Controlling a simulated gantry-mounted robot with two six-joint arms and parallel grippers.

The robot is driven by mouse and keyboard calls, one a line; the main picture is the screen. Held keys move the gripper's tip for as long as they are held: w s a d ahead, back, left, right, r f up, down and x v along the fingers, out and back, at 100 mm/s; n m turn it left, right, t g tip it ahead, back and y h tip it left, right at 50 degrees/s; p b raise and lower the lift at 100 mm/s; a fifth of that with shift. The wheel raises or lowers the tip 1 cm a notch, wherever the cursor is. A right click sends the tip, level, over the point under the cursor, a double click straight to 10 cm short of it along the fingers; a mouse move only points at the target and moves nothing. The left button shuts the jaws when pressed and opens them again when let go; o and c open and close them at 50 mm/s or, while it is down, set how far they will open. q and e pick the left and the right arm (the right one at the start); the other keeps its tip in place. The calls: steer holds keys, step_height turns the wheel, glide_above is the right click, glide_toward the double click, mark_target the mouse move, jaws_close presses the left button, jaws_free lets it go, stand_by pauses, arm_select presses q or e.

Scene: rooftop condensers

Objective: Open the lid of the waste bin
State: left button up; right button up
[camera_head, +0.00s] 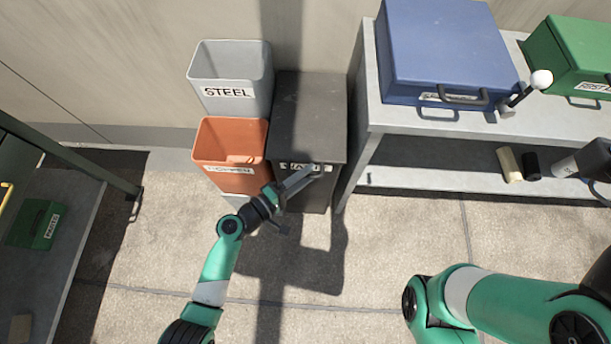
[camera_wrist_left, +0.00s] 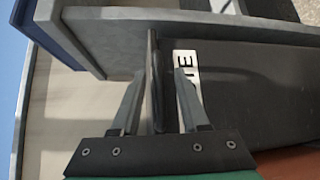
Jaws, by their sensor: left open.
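The waste bin (camera_head: 308,195) is a tall dark bin. Its flat dark lid (camera_head: 310,110) is shut in the head view. A white label on its front is partly hidden by my left gripper. My left gripper (camera_head: 315,173) is at the lid's front edge, with its jaws open. In the left wrist view, the open fingers of my left gripper (camera_wrist_left: 160,76) stand on either side of a thin dark edge (camera_wrist_left: 152,70), which appears to be the lid's rim. I cannot tell if they touch it. My right arm shows at lower right, but its gripper is not in view.
An orange bin (camera_head: 231,143) and a grey STEEL bin (camera_head: 229,78) stand close on the left. A grey bench (camera_head: 450,122) with a blue case (camera_head: 446,50) and a green case (camera_head: 577,52) is close on the right. The floor in front is clear.

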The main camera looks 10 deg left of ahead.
arm_select(q)
steer(key=shift+c, duration=0.2)
jaws_close()
stand_by(1.3)
